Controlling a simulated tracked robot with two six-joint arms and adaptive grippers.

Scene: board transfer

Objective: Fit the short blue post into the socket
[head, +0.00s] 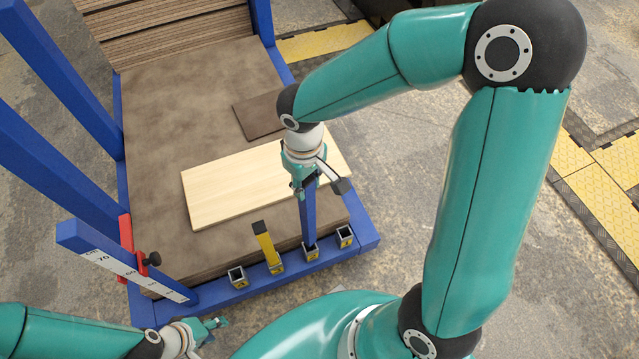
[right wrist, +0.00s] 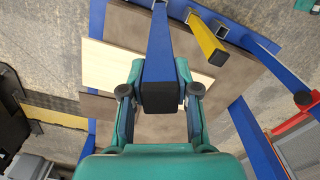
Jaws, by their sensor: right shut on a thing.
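My right gripper (head: 305,188) is shut on the short blue post (head: 308,219) near its upper end. The post stands about upright and its lower end meets the mouth of a socket (head: 311,255) on the blue front rail. I cannot tell how deep it sits. In the right wrist view the post (right wrist: 161,58), with a black end cap, lies between the fingers (right wrist: 160,92). Other sockets are an empty one at the right (head: 345,238), an empty one at the left (head: 237,279), and one with a yellow post (head: 264,243). My left gripper (head: 211,327) looks open and empty, low at the left.
A pale wooden board (head: 235,190) and a smaller brown board (head: 258,115) lie on the brown stack top (head: 170,120). Blue uprights (head: 70,85) stand at the left. A measuring post (head: 115,262) with a red clamp (head: 127,240) is at the front left corner.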

